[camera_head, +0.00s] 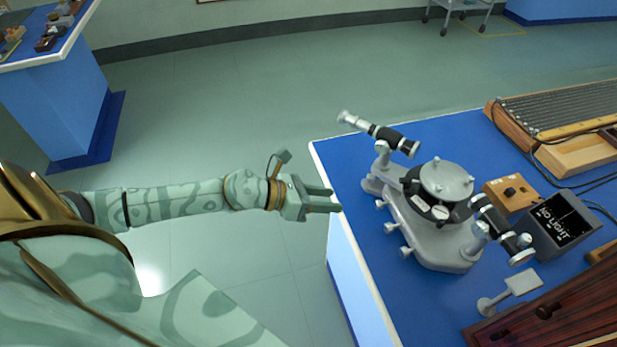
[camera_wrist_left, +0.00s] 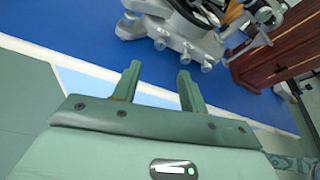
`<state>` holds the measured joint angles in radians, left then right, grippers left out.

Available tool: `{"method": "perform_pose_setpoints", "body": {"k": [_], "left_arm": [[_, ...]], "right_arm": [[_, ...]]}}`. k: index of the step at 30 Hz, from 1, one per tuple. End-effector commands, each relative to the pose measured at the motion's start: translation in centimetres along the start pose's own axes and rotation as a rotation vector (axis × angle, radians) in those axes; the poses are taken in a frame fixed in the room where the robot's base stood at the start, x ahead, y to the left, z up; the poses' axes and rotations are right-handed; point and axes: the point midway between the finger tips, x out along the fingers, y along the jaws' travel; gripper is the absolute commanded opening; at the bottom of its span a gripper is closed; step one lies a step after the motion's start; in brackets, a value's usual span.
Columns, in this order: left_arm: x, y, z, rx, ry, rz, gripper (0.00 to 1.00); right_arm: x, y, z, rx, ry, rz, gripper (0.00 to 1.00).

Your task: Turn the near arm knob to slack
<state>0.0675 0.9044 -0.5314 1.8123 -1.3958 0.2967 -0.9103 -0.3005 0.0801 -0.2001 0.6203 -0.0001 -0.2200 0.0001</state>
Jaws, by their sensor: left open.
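The grey spectrometer (camera_head: 440,245) stands on the blue bench, with a round table on top and two tubes. Several small silver knobs stick out along its left side: one at the far end (camera_head: 380,203), a middle one (camera_head: 389,228) and a near one (camera_head: 405,252). In the left wrist view the knobs (camera_wrist_left: 183,58) line the base beyond my fingers. I cannot tell which is the arm knob, or its setting. My left gripper (camera_head: 335,201) is open and empty at the bench's left edge, short of the knobs. It also shows in the left wrist view (camera_wrist_left: 159,76). My right gripper is out of view.
The blue bench (camera_head: 350,185) has a bare strip left of the spectrometer. Right of it are a wooden switch box (camera_head: 511,195), a dark "NO LIGHT" box (camera_head: 560,226) and a dark wooden cabinet (camera_head: 550,315). A small plate on a stand (camera_head: 523,282) is nearby.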

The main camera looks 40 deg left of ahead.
Motion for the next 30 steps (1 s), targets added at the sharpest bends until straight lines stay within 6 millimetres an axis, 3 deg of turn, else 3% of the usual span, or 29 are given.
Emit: {"method": "perform_pose_setpoints", "body": {"k": [3, 9, 26, 30], "left_arm": [[-2.3, 0.0, -0.4, -0.002, 0.005, 0.0, 0.43], [-4.0, 0.0, -0.1, -0.001, 0.001, 0.0, 0.43], [-4.2, 0.0, 0.0, -0.001, 0.0, 0.0, 0.43], [-4.2, 0.6, 0.2, -0.132, -0.021, 0.024, 0.43]], "right_arm": [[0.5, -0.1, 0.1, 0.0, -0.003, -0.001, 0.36], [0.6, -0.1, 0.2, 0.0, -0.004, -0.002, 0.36], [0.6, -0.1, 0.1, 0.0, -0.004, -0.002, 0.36], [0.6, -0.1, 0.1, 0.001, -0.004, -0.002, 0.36]]}}
